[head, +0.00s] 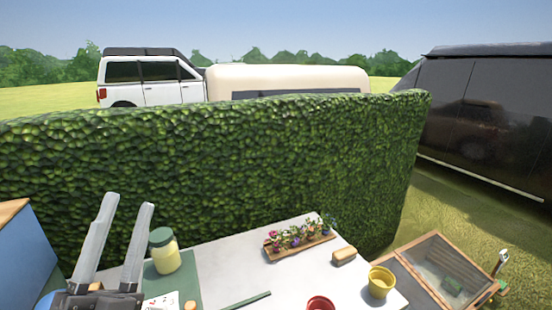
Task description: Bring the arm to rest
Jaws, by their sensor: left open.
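My left gripper (122,238) is at the lower left in the head view. Its two long grey fingers point up and stand apart, with nothing between them. It appears in front of the left end of the white table (232,262), beside a jar (167,256) with a dark green lid and pale yellow contents. I cannot tell whether it touches the table. My right gripper is not in view.
A wooden tray of small flowers (299,242) sits at the table's back. A brush-like block (344,256), a yellow pot (380,283) and a red pot (320,303) are on the right. A hedge (220,165) stands behind. A wooden-framed box (437,270) is at the right.

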